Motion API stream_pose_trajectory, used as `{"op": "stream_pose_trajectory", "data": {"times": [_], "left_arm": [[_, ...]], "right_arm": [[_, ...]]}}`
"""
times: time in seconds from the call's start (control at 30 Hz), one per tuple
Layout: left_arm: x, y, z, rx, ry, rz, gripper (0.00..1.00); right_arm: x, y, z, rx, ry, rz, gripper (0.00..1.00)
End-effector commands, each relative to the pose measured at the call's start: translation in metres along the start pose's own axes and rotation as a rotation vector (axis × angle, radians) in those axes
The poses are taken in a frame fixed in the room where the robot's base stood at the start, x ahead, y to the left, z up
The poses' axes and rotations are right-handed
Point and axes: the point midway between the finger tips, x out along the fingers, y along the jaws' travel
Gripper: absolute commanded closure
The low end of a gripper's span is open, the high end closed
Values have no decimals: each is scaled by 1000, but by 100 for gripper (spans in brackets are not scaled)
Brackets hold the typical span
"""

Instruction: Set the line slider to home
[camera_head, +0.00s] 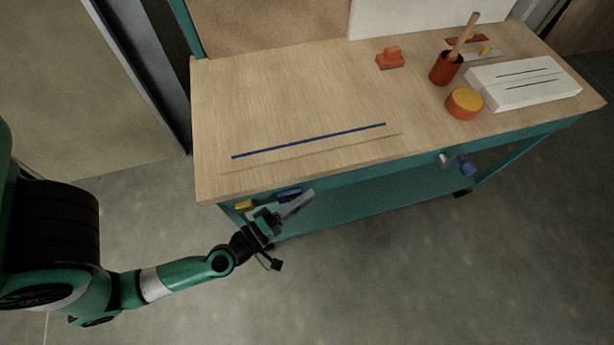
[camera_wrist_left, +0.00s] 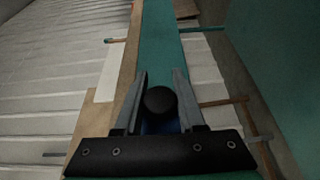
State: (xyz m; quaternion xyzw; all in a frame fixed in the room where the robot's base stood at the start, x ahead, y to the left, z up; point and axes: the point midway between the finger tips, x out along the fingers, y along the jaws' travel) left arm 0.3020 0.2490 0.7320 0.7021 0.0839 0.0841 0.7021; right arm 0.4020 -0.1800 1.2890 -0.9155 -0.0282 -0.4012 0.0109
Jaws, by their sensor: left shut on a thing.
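My left gripper (camera_head: 298,204) is at the front edge of the bench, below its left part. In the left wrist view the two grey fingers (camera_wrist_left: 158,82) are shut on a round black knob (camera_wrist_left: 160,100), with a dark blue part (camera_wrist_left: 158,126) under it. In the head view a blue piece (camera_head: 288,194) shows on the bench front right behind the gripper, partly hidden by it. It seems to be the same part, the line slider. A yellow piece (camera_head: 243,206) is on the front just left of it. My right gripper is not in view.
The wooden bench top (camera_head: 300,85) carries a long blue strip (camera_head: 310,140). Toward the right are an orange block (camera_head: 390,58), a cup (camera_head: 446,68) with a stick, a round yellow-topped tin (camera_head: 464,103) and a white slotted box (camera_head: 525,82). Another blue fitting (camera_head: 467,168) is on the front.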

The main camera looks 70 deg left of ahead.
Motion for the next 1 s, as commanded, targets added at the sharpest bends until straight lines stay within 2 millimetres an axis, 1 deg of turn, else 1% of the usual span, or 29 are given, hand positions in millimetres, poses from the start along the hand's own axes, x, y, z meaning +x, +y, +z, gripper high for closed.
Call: {"op": "stream_pose_trajectory", "data": {"times": [0.4,0.43,0.57,0.6,0.87,1.0], "left_arm": [[-2,2,1,0,-6,4,100],[-2,2,1,0,-6,4,56],[-2,2,1,0,-6,3,32],[-2,2,1,0,-6,2,31],[-2,1,1,0,-7,1,31],[-7,0,2,1,-12,-1,31]], "right_arm": [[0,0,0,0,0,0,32],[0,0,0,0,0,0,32],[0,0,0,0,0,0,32],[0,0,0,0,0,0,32],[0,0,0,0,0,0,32],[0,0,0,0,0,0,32]]}}
